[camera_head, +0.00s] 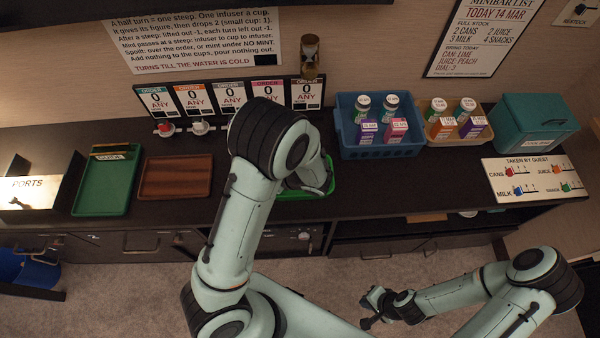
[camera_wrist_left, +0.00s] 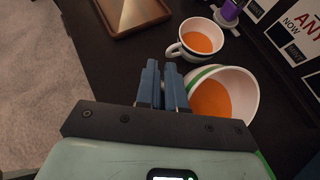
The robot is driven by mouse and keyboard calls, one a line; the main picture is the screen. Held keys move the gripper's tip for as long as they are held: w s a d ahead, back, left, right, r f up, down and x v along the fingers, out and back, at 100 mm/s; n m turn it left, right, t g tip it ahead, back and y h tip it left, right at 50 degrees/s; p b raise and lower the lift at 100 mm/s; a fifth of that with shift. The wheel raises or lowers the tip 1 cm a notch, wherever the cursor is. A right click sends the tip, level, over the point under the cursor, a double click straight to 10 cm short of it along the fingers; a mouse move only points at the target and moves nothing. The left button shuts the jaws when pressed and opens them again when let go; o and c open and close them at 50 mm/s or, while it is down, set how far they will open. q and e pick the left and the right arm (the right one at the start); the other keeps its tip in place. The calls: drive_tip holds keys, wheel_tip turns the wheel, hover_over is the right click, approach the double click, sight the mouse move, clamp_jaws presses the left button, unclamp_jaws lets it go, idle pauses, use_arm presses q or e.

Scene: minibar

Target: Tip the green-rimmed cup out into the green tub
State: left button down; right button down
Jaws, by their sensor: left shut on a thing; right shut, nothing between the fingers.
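The green-rimmed cup (camera_wrist_left: 238,90) is white with a green band and holds orange liquid. It shows large in the left wrist view, its mouth turned toward the camera. My left gripper (camera_wrist_left: 163,85) is shut at the cup's left side; the grip point is hidden. The green tub (camera_head: 331,182) is mostly hidden behind my left arm in the head view; a green edge shows beside the cup in the left wrist view (camera_wrist_left: 264,165). My right gripper (camera_head: 372,308) is shut and empty, low over the floor, away from the counter.
A dark-rimmed cup (camera_wrist_left: 201,41) with orange liquid stands just beyond. A brown tray (camera_head: 175,177) and green tray (camera_head: 108,186) lie to the left. A blue crate (camera_head: 378,148), a tan bin (camera_head: 432,126) and a teal box (camera_head: 535,122) stand to the right.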

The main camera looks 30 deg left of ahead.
use_arm(q)
drive_tip(key=shift+w+d+r+y, duration=0.25)
drive_tip(key=shift+d+r+y, duration=0.35)
drive_tip(key=shift+y, duration=0.3)
use_arm(e)
drive_tip(key=shift+w+r, duration=0.3)
use_arm(q)
drive_tip(key=shift+d+f+g+y, duration=0.35)
drive_tip(key=shift+g+y, duration=0.05)
drive_tip(key=shift+y, duration=0.5)
use_arm(e)
drive_tip(key=shift+s+f, duration=0.55)
use_arm(q)
drive_tip(key=shift+w+r, duration=0.1)
drive_tip(key=shift+r, duration=0.05)
drive_tip(key=shift+d+y, duration=0.15)
drive_tip(key=shift+y, duration=0.25)
drive_tip(key=shift+d+r+y+b, duration=0.2)
drive_tip(key=shift+r+y+b, duration=0.1)
drive_tip(key=shift+y+b, duration=0.1)
use_arm(e)
drive_tip(key=shift+s+f, duration=0.1)
drive_tip(key=shift+f, duration=0.1)
use_arm(q)
drive_tip(key=shift+w+d+r+y+b, duration=0.1)
drive_tip(key=shift+d+r+y+b, duration=0.3)
drive_tip(key=shift+y, duration=0.5)
use_arm(e)
drive_tip(key=shift+s+f, duration=0.45)
